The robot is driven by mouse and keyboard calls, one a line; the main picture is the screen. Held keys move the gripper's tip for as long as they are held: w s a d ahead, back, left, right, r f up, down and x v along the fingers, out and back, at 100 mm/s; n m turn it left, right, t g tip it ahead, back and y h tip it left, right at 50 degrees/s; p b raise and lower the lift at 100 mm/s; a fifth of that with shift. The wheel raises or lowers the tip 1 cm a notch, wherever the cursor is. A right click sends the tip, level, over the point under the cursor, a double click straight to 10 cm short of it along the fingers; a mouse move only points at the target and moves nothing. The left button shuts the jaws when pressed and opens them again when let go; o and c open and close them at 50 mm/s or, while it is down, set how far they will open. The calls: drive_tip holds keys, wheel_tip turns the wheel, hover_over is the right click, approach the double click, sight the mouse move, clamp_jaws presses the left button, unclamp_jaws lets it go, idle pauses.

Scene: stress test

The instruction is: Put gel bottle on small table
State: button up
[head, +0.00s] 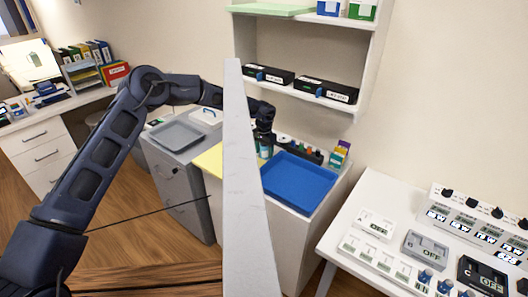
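My gripper (264,136) points down at the far end of my arm, above the white cabinet beside the blue tray. A small dark teal bottle with a pale label (265,150), perhaps the gel bottle, is directly beneath it. The fingers are small and dark, partly behind a tall white panel, so I cannot tell whether they are shut on the bottle or only around it. Which surface is the small table is unclear. A white table (345,222) stands at the right, and a wooden top (160,278) shows at the bottom edge.
The tall white panel (242,190) stands in front of my forearm's end and hides part of the cabinet. A blue tray (305,183) is empty. Small bottles and boxes line the wall behind it. A wall shelf (300,92) hangs above. Switch boxes (425,248) crowd the white table.

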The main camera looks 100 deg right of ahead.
drive_tip(key=shift+r, duration=0.1)
wheel_tip(320, 180, up, 12)
drive_tip(key=shift+f, duration=0.1)
idle(0.4)
